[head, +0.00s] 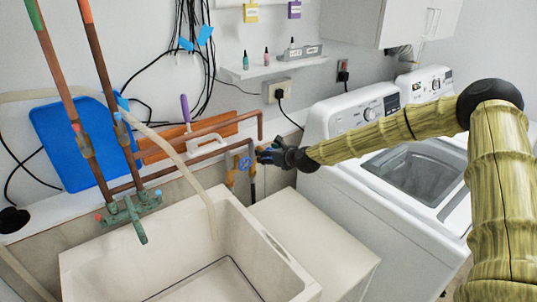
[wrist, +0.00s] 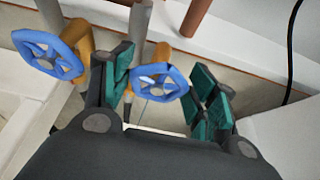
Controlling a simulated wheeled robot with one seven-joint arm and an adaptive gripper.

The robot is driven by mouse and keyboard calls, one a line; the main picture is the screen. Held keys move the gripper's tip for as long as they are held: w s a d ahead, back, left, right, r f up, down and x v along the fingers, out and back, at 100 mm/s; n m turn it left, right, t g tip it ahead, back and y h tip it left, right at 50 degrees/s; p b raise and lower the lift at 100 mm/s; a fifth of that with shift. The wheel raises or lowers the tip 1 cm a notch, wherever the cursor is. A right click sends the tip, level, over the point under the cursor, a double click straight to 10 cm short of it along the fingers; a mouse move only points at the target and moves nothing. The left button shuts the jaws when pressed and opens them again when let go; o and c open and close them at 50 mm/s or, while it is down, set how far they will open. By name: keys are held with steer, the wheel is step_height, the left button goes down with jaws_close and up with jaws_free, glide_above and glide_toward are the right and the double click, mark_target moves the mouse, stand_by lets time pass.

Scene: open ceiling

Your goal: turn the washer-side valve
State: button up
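Two blue handwheel valves sit on brass fittings at the wall pipes. In the wrist view the right valve (wrist: 160,82) lies between my open fingers, and the left valve (wrist: 50,55) is outside them to the left. The right one is on the washer side. In the head view a blue wheel (head: 245,163) shows just left of my gripper (head: 262,154). My gripper (wrist: 165,88) is open, with a teal-padded finger on each side of the right wheel. There seems to be a gap at both sides; I cannot tell the depth. Part of the wheel's lower edge is close to the palm.
A utility sink (head: 75,270) with a green faucet (head: 130,210) stands at the left. A white washer (head: 340,190) stands at the right under my arm. Copper pipes (head: 200,133) and a pale hose (head: 180,160) run near the valves. A black cable (wrist: 292,45) hangs right of the fingers.

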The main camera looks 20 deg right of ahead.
steer(key=c, duration=0.5)
steer(key=shift+o, duration=0.2)
steer(key=shift+b, duration=0.3)
